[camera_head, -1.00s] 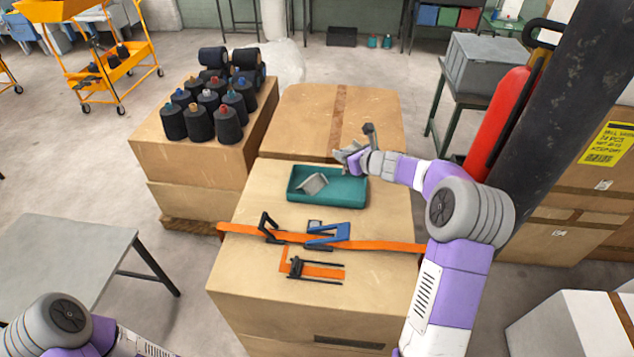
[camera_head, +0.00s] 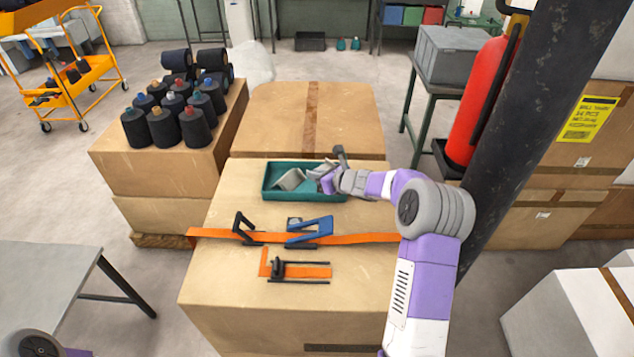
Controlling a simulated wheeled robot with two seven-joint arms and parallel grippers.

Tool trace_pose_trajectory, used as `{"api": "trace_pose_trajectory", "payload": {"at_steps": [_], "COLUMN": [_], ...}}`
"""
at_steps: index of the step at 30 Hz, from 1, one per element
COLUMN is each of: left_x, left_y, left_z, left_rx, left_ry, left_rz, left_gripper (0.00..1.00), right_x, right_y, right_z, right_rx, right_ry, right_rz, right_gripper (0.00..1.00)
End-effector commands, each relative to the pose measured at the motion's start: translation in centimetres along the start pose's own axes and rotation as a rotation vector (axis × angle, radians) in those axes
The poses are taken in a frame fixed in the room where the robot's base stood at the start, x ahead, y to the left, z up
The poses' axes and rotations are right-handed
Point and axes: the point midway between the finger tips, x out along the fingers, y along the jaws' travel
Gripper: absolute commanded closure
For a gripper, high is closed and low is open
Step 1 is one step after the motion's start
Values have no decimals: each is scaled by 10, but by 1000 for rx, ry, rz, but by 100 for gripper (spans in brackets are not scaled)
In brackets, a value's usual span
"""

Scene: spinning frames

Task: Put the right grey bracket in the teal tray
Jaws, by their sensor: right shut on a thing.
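The teal tray (camera_head: 268,194) sits on the cardboard box in front of me. One light grey bracket (camera_head: 291,179) lies tilted inside its left half. My right gripper (camera_head: 326,178) is over the tray's right part, coming in from the right. It is shut on a second grey bracket (camera_head: 318,171), which is small in view and mostly hidden by the fingers. I cannot tell whether this held bracket touches the tray. My left gripper is out of view; only a bit of my left arm shows at the lower left corner.
An orange strap (camera_head: 350,239) with a blue-handled buckle (camera_head: 310,231) crosses the box in front of the tray. A black buckle (camera_head: 278,267) lies nearer. Dark thread cones (camera_head: 165,128) stand on boxes at the left. A red cylinder (camera_head: 480,115) and dark post (camera_head: 540,120) stand at the right.

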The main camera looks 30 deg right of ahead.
Motion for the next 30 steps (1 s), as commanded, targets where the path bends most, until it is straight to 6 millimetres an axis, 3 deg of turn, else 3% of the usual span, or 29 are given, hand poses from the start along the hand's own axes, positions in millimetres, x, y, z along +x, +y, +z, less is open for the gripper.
{"api": "trace_pose_trajectory", "payload": {"at_steps": [2, 14, 15, 20, 30], "left_x": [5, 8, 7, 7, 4], "left_y": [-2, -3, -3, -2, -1], "left_z": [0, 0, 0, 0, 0], "left_rx": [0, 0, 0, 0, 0], "left_ry": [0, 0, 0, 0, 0], "left_rz": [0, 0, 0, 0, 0], "left_gripper": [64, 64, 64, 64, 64], "right_x": [4, 6, 5, 5, 4], "right_y": [0, 0, 0, 0, 0], "right_z": [-8, -11, -11, -10, -7], "right_rx": [1, -1, 0, 0, 0], "right_ry": [-1, -2, -1, -1, -1], "right_rz": [-1, -1, -1, -1, -1], "right_gripper": [100, 100, 90, 68, 68]}}
